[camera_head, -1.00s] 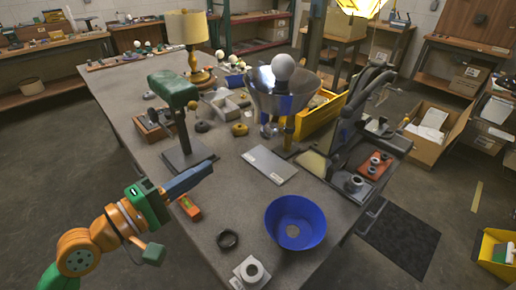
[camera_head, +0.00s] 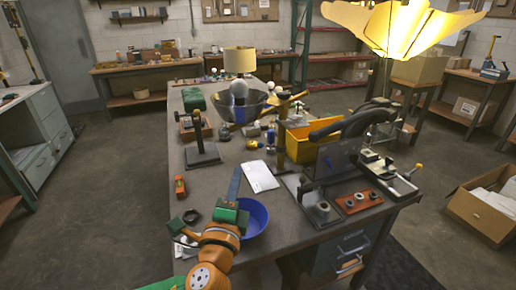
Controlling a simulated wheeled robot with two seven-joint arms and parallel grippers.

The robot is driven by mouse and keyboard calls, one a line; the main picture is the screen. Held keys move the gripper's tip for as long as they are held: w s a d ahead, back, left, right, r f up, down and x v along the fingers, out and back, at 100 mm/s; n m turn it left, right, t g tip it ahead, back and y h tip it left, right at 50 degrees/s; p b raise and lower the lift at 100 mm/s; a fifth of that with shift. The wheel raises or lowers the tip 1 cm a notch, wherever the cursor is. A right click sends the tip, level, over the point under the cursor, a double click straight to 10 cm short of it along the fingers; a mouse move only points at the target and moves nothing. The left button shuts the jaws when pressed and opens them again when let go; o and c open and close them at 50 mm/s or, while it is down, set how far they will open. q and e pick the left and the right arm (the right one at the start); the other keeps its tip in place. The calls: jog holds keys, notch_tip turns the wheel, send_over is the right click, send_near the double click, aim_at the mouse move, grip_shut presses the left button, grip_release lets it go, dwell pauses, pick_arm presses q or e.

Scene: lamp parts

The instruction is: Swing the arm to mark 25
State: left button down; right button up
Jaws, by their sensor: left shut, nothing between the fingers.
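A green head (camera_head: 193,99) sits on an upright post above a dark square base (camera_head: 203,157) on the bench. I cannot tell which piece is the arm to be swung, and no mark or number is legible. My left gripper (camera_head: 235,178) is shut, with its narrow blue-grey fingers pointing away from me over the bench. It is in front of the post and partly covers the blue bowl (camera_head: 256,218). Nothing is held. My right gripper is not in view.
A white sheet (camera_head: 261,177) lies right of my fingers. A yellow bin (camera_head: 310,141) and dark curved equipment (camera_head: 340,127) crowd the bench's right side. An orange-green block (camera_head: 180,187) and black ring (camera_head: 192,215) lie left. A glowing yellow shade (camera_head: 405,28) hangs over the right.

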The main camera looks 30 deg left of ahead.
pick_arm(q)
jog(key=w+a+p, duration=0.1)
jog(key=w+a, duration=0.2)
jog(key=w+a+r+p, duration=0.1)
jog(key=w+a, duration=0.2)
jog(key=w+a+p, duration=0.1)
jog(key=w+a, duration=0.2)
jog(key=shift+w+a+r+p, duration=0.2)
jog(key=shift+w+r+p, duration=0.05)
jog(key=shift+w+p, duration=0.1)
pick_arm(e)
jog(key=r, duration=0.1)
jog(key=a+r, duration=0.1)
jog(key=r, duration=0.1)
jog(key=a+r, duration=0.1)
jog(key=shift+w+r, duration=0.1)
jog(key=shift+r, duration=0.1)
pick_arm(q)
jog(key=shift+d, duration=0.25)
